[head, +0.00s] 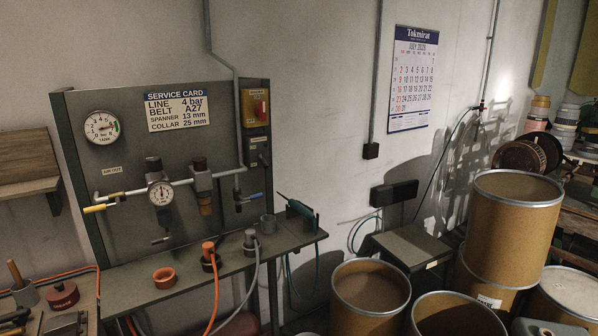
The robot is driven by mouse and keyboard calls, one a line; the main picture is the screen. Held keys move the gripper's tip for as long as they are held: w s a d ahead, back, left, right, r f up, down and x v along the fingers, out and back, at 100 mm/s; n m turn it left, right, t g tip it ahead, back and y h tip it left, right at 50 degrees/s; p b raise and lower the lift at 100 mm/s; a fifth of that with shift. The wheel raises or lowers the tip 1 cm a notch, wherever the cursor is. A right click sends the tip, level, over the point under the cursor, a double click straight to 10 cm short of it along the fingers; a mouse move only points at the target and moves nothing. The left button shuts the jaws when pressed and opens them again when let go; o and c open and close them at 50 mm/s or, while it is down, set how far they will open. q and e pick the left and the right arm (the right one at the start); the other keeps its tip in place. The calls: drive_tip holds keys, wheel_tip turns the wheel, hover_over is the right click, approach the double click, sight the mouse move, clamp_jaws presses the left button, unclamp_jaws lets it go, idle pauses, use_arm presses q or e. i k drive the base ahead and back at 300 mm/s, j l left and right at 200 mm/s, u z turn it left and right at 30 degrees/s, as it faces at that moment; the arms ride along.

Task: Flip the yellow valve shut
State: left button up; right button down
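The yellow valve handle (95,209) is at the left end of the grey air pipe (185,182) on the panel (130,150), in the left part of the head view. The handle points left and lies close to horizontal, roughly in line with the pipe. A small label (112,170) sits above it, too small to read surely. A blue-handled valve (250,197) is at the pipe's right side. Neither of my grippers shows in this view, and nothing touches the yellow handle.
A pressure gauge (160,193) and regulator sit right of the valve. The shelf (140,282) below holds an orange ring (164,277) and hose fittings. A bench with a red tin (62,294) is at lower left. Fibre drums (371,292) crowd the lower right.

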sight(103, 207)
drive_tip(key=i+j+u, duration=0.1)
drive_tip(key=u, duration=1.1)
